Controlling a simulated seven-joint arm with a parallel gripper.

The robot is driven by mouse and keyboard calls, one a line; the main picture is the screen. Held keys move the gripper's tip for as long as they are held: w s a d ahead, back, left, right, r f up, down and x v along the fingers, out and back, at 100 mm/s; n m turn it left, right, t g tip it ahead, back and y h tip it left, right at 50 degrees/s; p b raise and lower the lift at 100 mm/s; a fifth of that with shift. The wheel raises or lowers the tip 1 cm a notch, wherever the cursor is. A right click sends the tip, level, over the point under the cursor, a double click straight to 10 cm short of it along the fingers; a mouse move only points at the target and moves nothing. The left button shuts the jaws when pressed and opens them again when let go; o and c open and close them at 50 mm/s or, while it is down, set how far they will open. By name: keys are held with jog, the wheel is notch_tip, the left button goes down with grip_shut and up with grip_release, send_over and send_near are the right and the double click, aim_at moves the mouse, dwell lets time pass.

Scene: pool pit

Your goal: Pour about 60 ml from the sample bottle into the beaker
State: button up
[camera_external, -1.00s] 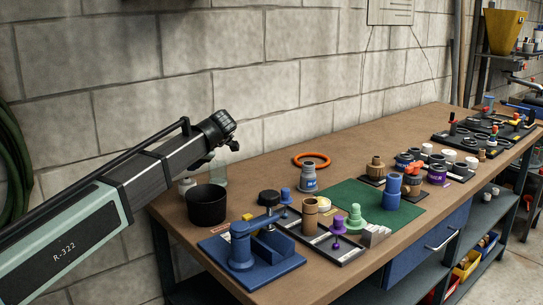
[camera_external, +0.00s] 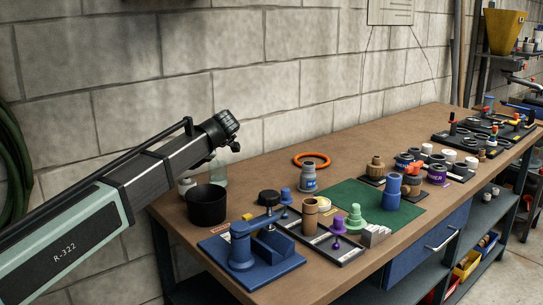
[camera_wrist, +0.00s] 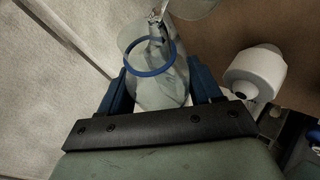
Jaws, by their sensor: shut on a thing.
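In the wrist view, my gripper (camera_wrist: 160,82) is shut on the clear sample bottle (camera_wrist: 160,95), with one blue finger on each side. The bottle has a blue ring around its neck, and its mouth points to the top of the picture. A clear, shiny streak shows beyond the ring; I cannot tell whether it is flowing liquid. A clear glass rim, apparently the beaker (camera_wrist: 192,7), is cut off at the top edge. In the external view, clear glass (camera_external: 218,171) shows behind the black pot; my fingers are hard to make out there.
A white bottle (camera_wrist: 256,70) is close on the right in the wrist view. In the external view, a black pot (camera_external: 206,206) stands in front of the glass. A blue fixture (camera_external: 241,252) and several fittings crowd the bench (camera_external: 262,172). The block wall is close behind.

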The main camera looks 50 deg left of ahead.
dwell(0.4)
jog(key=shift+s, duration=0.1)
jog(key=shift+s+f+t, duration=0.2)
jog(key=shift+f+t, duration=0.05)
jog(key=shift+t, duration=0.05)
jog(key=shift+s+a+f+n+t+h, duration=0.1)
jog(key=shift+f+n+t+h, duration=0.2)
jog(key=shift+n+h, duration=0.15)
jog(key=shift+f+t+h, duration=0.1)
jog(key=shift+t+h, duration=0.15)
jog(key=shift+t, duration=0.15)
jog(key=shift+n, duration=0.25)
jog(key=shift+s+a+r+t+h, duration=0.1)
jog(key=shift+s+r+t+h, duration=0.1)
jog(key=shift+t+h, duration=0.15)
jog(key=shift+w+f+n+t, duration=0.2)
jog(key=shift+n+t, duration=0.1)
jog(key=shift+t, duration=0.25)
jog(key=shift+f, duration=0.1)
